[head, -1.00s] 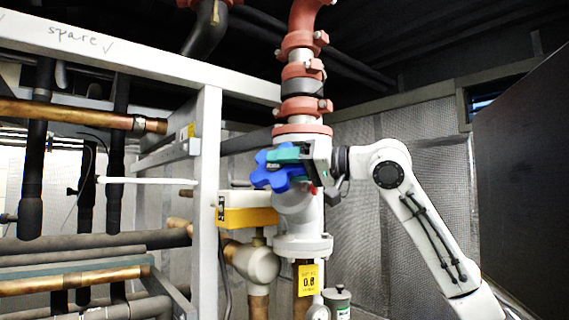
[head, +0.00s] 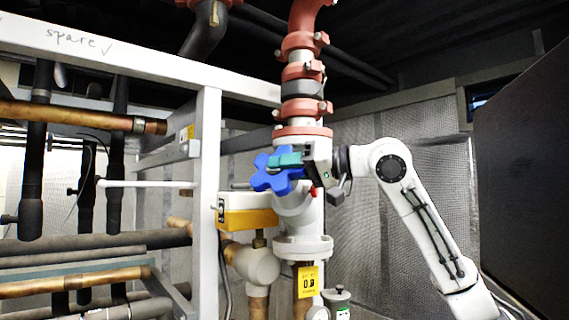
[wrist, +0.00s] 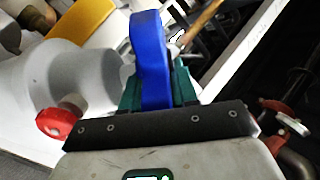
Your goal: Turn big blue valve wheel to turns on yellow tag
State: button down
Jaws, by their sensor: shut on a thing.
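The big blue valve wheel (head: 264,180) is a lobed handwheel on the white valve body (head: 300,204), below the red pipe. My gripper (head: 287,160) has teal fingers and is shut on the wheel's upper right part. In the wrist view, a blue lobe (wrist: 152,60) stands between the teal fingers (wrist: 157,88). The yellow tag (head: 307,282) hangs below the valve's lower flange.
A yellow box (head: 248,215) sits left of the valve, close to the white rack post (head: 207,180). Red clamped pipe (head: 303,85) rises above. A dark panel (head: 525,190) is at the far right.

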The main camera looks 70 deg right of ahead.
jog(key=shift+d+r+g+y+p, duration=0.1)
jog(key=shift+r+g+y+p, duration=0.25)
jog(key=shift+g+p, duration=0.1)
jog(key=shift+f+n+g+y, duration=0.25)
jog(key=shift+n+g+y, duration=0.2)
jog(key=shift+n+y, duration=0.1)
jog(key=c, duration=1)
grip_release()
jog(key=shift+o, duration=0.2)
jog(key=b+v, duration=0.3)
jog(key=v, duration=0.7)
jog(key=shift+s, duration=0.35)
jog(key=shift+d+r, duration=0.1)
